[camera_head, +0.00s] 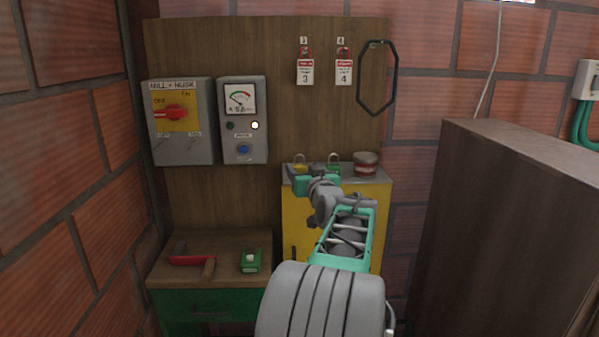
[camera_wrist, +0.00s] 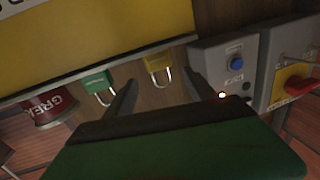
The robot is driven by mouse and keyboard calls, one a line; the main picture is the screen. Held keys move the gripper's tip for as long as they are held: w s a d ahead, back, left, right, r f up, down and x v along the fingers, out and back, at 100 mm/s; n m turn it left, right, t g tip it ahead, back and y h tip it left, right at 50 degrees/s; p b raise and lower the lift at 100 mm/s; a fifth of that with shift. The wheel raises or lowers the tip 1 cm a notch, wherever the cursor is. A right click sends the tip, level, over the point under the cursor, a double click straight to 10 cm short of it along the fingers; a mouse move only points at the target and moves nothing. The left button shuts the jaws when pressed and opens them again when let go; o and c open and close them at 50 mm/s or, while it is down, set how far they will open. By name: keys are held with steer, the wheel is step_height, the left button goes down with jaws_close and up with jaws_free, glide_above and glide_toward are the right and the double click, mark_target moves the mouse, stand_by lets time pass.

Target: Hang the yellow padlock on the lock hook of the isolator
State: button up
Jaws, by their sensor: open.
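The yellow padlock (camera_head: 299,168) stands on top of the yellow cabinet, shackle up, partly hidden by my gripper. In the wrist view, which is upside down, the yellow padlock (camera_wrist: 157,65) shows between my open fingers, with its metal shackle toward them. My gripper (camera_wrist: 161,80) is open and empty, close to the padlock; I cannot tell if it touches. In the head view my gripper (camera_head: 308,174) reaches over the cabinet top. The isolator (camera_head: 181,147) is a grey wall box at the left with a red handle (camera_head: 170,112) on a yellow plate. I cannot make out its lock hook.
A green padlock (camera_head: 334,164) stands right of the yellow one, then a red tin (camera_head: 365,164), all on the yellow cabinet (camera_head: 382,205). A grey meter box (camera_head: 258,148) adjoins the isolator. Tags hang above. A brown cabinet (camera_head: 492,210) stands at the right.

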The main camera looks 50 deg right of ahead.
steer(key=p+x, duration=0.1)
steer(key=x, duration=0.4)
steer(key=shift+w+d+f+p, duration=0.1)
steer(key=shift+p, duration=0.2)
steer(key=shift+c, duration=0.4)
jaws_close()
